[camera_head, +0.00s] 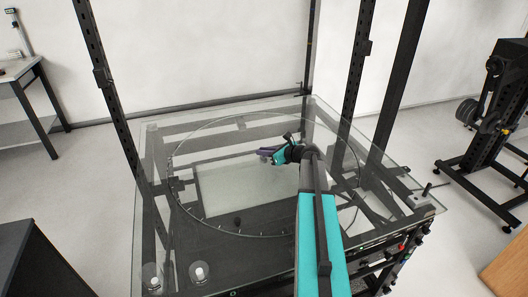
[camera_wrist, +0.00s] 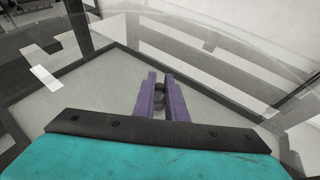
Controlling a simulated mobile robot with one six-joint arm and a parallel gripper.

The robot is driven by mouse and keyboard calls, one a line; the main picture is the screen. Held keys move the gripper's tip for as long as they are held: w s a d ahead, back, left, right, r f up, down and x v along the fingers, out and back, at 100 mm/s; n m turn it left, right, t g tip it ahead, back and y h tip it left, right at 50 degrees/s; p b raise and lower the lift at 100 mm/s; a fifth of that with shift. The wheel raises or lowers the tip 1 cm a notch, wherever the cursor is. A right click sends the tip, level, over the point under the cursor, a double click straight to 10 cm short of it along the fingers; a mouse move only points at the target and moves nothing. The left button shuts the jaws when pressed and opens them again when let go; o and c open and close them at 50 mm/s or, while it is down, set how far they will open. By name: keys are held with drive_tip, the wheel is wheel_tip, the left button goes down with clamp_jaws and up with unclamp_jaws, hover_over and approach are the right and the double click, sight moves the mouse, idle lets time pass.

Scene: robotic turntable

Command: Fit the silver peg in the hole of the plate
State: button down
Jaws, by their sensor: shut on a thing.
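My gripper (camera_head: 267,154) is over the glass turntable (camera_head: 180,203), with its purple fingers pointing left. In the wrist view, my gripper (camera_wrist: 162,84) is shut on a small dark grey, rounded piece between the fingers, taken to be the silver peg (camera_wrist: 159,97). The fingers hide much of it, and its lower end cannot be made out. A small dark thing (camera_head: 237,222) shows near the front of the turntable; I cannot tell what it is. I cannot make out the plate or its hole with certainty in either view.
Dark upright posts (camera_head: 118,95) of a frame stand around the glass table. A pale rectangular panel (camera_head: 240,190) shows through the glass. A black stand (camera_head: 489,105) is at the right and a bench (camera_head: 20,68) at the left. The glass left of my gripper looks clear.

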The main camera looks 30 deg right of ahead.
drive_tip(key=shift+f, duration=0.25)
drive_tip(key=c, duration=1.7)
unclamp_jaws()
drive_tip(key=shift+s, duration=0.1)
drive_tip(key=b+v, duration=0.2)
drive_tip(key=v, duration=1)
drive_tip(key=shift+b+v, duration=0.35)
drive_tip(key=shift+v, duration=0.5)
drive_tip(key=shift+r, duration=0.2)
